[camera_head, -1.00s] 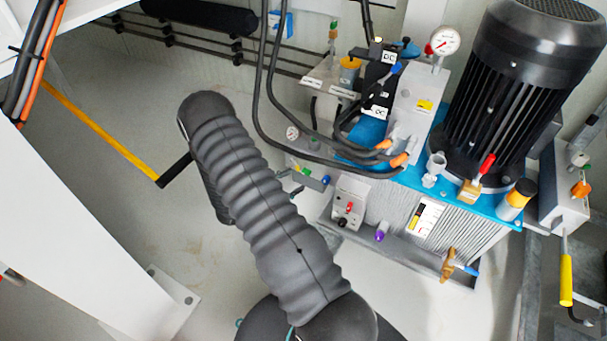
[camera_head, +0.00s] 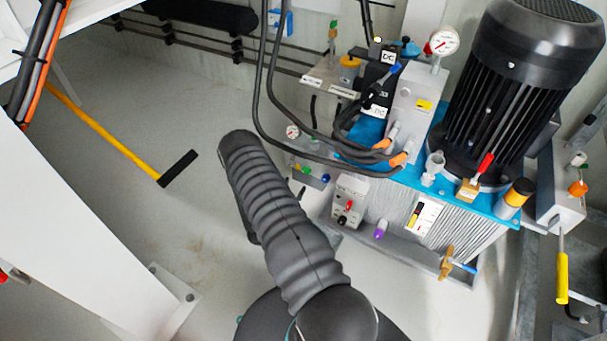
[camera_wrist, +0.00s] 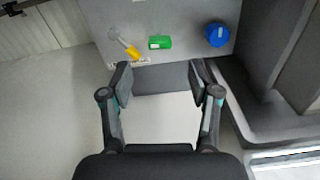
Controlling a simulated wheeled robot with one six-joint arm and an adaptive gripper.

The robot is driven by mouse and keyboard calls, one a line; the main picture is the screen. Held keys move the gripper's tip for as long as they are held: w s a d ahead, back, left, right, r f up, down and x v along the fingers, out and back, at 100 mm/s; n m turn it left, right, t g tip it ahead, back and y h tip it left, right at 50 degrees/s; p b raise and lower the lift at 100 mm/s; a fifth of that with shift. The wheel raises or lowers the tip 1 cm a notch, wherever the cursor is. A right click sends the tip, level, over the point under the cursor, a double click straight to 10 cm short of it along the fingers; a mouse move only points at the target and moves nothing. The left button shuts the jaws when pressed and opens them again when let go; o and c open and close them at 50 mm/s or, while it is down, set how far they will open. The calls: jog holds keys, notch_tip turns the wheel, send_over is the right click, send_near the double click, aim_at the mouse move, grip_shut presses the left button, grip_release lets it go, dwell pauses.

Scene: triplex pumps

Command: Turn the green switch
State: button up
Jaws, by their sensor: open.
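The green switch (camera_wrist: 159,42) is a small green block on a grey panel (camera_wrist: 185,15) in the upper middle of the wrist view. A blue knob (camera_wrist: 217,35) is to its right and a yellow-tipped part (camera_wrist: 133,53) to its left. My gripper (camera_wrist: 160,80) is open and empty, with its two fingers spread below the switch in the picture and apart from it. In the head view the small green switch (camera_head: 306,170) shows just right of my arm. My gripper is hidden there behind my arm.
The pump unit with its blue top plate (camera_head: 500,208) and black motor (camera_head: 520,80) stands at the right. Black hoses (camera_head: 262,90) hang close to my arm. A white beam (camera_head: 80,220) fills the left side. Floor at the left is open, with a yellow bar (camera_head: 110,138) with a black end.

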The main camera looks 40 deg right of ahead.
aim_at(305, 172)
jog(key=x, duration=0.7)
jog(key=shift+w+d, duration=0.15)
jog(key=shift+d, duration=0.25)
jog(key=c, duration=1.2)
